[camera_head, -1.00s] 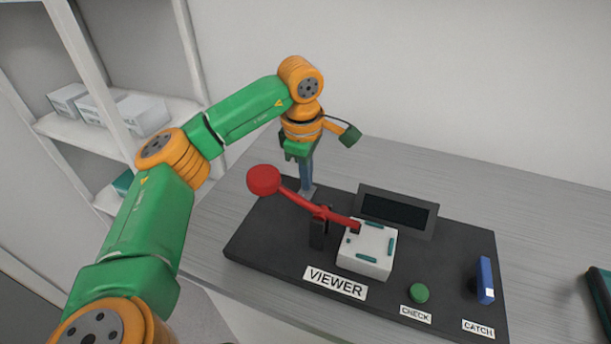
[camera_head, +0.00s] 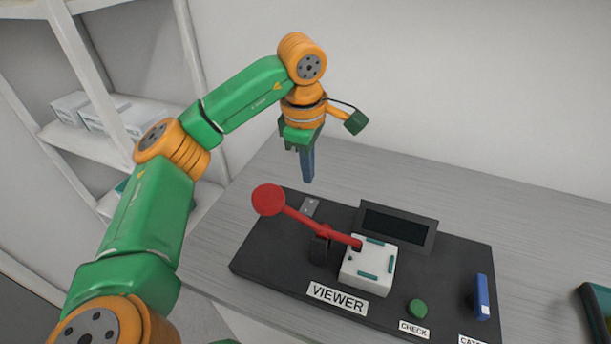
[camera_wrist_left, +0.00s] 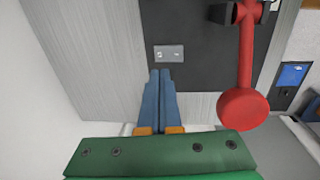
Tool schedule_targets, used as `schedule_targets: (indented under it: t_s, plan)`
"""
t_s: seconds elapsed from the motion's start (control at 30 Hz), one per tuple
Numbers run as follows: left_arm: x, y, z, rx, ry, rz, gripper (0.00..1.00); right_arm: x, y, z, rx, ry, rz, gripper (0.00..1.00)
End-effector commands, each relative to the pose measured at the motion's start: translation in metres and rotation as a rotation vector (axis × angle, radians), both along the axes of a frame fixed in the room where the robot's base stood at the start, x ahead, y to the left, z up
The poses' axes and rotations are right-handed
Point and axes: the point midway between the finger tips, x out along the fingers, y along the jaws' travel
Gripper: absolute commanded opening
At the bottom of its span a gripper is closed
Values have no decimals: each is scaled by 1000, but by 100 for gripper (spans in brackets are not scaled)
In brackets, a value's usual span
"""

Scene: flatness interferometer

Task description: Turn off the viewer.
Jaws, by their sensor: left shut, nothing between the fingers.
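The viewer's red lever (camera_head: 300,220) stands on a dark panel (camera_head: 265,250) behind the VIEWER label (camera_head: 337,299). Its round red knob (camera_head: 269,200) points up to the left, and its other end meets a white box (camera_head: 367,268). My left gripper (camera_head: 308,180) is shut and empty, pointing down above the panel's back edge, behind and right of the knob. In the left wrist view the closed blue fingers (camera_wrist_left: 160,75) lie beside the red knob (camera_wrist_left: 243,109), apart from it. A small grey plate (camera_wrist_left: 169,53) shows just beyond the fingertips. My right gripper is not in view.
A dark screen (camera_head: 397,227) stands behind the white box. A green CHECK button (camera_head: 417,308) and a blue CATCH piece (camera_head: 481,297) are on the panel's right. The grey table (camera_head: 520,215) is clear behind the panel. A dark green-edged object (camera_head: 597,312) lies far right.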

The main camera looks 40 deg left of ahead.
Motion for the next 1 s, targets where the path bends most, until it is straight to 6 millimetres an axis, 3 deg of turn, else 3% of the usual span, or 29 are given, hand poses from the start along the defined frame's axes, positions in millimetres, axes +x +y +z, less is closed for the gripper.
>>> schedule_targets:
  t_s: [0.2, 0.3, 0.47, 0.9, 1.0]
  plan:
    - [6, 1, 52, 0, -2, 0, 0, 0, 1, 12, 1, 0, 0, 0]
    - [8, 2, 66, -1, -1, -1, 0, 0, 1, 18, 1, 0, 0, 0]
    - [9, 2, 75, 0, 1, -2, 0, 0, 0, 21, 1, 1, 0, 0]
    - [9, 2, 75, 0, 1, -2, 0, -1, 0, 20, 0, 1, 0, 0]
    - [9, 2, 86, 0, 1, -2, 0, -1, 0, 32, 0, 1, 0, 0]
